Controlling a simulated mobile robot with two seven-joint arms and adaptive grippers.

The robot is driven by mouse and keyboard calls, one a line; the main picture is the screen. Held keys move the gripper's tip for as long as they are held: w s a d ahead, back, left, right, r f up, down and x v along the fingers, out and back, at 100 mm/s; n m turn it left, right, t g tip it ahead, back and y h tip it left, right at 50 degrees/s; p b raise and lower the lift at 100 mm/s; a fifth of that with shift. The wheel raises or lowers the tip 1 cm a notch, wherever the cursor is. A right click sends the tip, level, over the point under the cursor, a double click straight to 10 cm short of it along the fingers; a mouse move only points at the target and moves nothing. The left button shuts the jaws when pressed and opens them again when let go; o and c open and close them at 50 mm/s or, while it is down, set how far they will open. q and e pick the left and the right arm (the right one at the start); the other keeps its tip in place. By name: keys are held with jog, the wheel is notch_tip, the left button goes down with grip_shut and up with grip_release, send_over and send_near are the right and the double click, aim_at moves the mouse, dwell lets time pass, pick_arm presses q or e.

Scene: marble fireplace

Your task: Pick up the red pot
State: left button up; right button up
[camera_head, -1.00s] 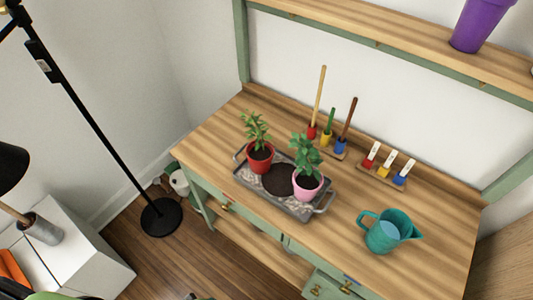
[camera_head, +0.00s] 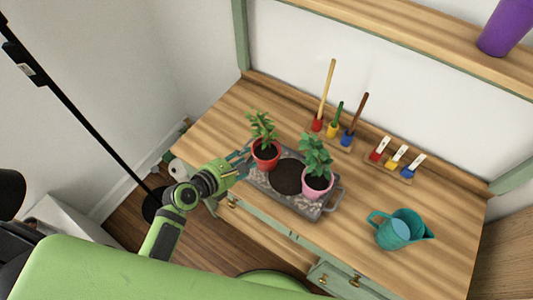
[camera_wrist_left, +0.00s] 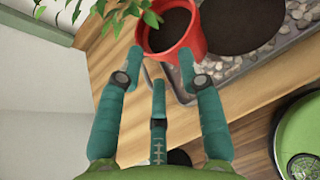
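The red pot (camera_head: 266,157), with dark soil and a leafy green plant, stands upright at the left end of a grey metal tray (camera_head: 325,207) on the wooden bench. My left gripper (camera_head: 244,161) has come in from the left, with its fingertips close beside the pot. In the left wrist view the teal fingers (camera_wrist_left: 160,62) are spread apart, with the red pot (camera_wrist_left: 197,37) just past their tips. The outer fingertips overlap the pot's near side in the picture; I cannot tell whether they touch it. My right gripper is not in view.
A pink pot (camera_head: 317,185) with a plant stands at the tray's right end, past a dark soil patch (camera_head: 286,177). Small tools (camera_head: 332,129) stand behind. A teal watering can (camera_head: 398,230) is at right.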

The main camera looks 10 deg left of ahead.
aim_at(265, 146)
pick_arm(q)
jog(key=w+f+n, duration=0.1)
jog(key=w, duration=0.1)
jog(key=w+f+n, duration=0.1)
jog(key=w+n, duration=0.1)
jog(key=w, duration=0.1)
jog(key=w+d+f+n+t, duration=0.1)
jog(key=w, duration=0.1)
jog(key=shift+w, duration=0.4)
grip_shut()
jog(key=shift+r, duration=0.15)
